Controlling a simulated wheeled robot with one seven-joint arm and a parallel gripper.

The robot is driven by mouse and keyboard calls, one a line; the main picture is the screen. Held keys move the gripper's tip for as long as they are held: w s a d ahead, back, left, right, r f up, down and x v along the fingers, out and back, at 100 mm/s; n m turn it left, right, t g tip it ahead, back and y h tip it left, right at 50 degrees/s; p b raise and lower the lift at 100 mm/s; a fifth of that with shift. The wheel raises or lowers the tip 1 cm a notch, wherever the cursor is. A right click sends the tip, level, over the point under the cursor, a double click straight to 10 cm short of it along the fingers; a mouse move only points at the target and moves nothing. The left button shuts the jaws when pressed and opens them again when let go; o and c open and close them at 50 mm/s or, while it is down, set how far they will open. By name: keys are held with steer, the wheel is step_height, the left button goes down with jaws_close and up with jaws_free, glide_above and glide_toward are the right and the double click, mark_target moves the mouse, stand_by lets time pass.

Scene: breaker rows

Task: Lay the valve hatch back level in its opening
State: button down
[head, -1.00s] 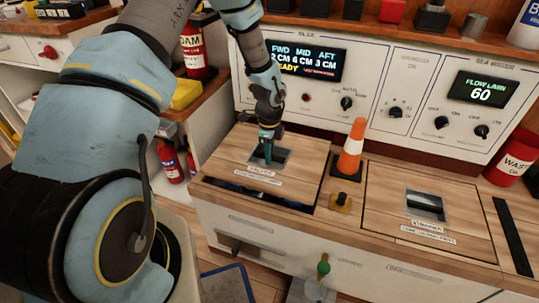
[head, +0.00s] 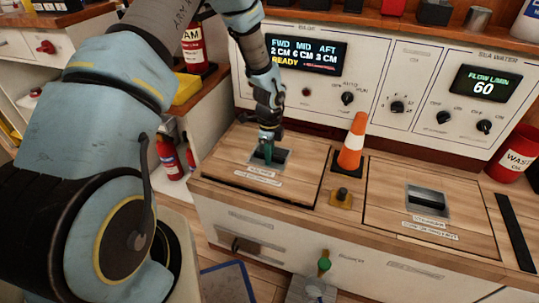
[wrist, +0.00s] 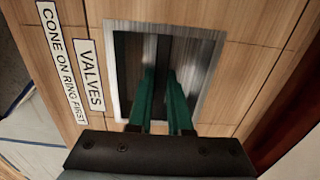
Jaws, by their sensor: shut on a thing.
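The valve hatch (head: 300,170) is a wooden lid on the left of the counter. Its labels read VALVES and CONE ON RING FIRST in the wrist view (wrist: 255,60). It looks level or nearly so, with only a thin dark line along its front edge. My gripper (head: 267,157) reaches down into the metal-framed recess of the hatch. In the wrist view its green fingers (wrist: 163,80) are shut on the grip bar in that recess. The fingers hide part of the bar.
An orange and white cone (head: 352,142) stands just right of the hatch on a dark base. A yellow piece with a black knob (head: 341,196) sits in front of it. A second hatch (head: 390,200) lies to the right. The control panel (head: 400,70) rises behind.

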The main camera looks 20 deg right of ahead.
steer(key=shift+f+b, duration=0.65)
steer(key=shift+f, duration=0.45)
steer(key=c, duration=0.8)
jaws_free()
steer(key=shift+o, duration=0.2)
step_height(320, 180, up, 11)
steer(key=shift+f+p, duration=0.1)
steer(key=shift+p, duration=0.8)
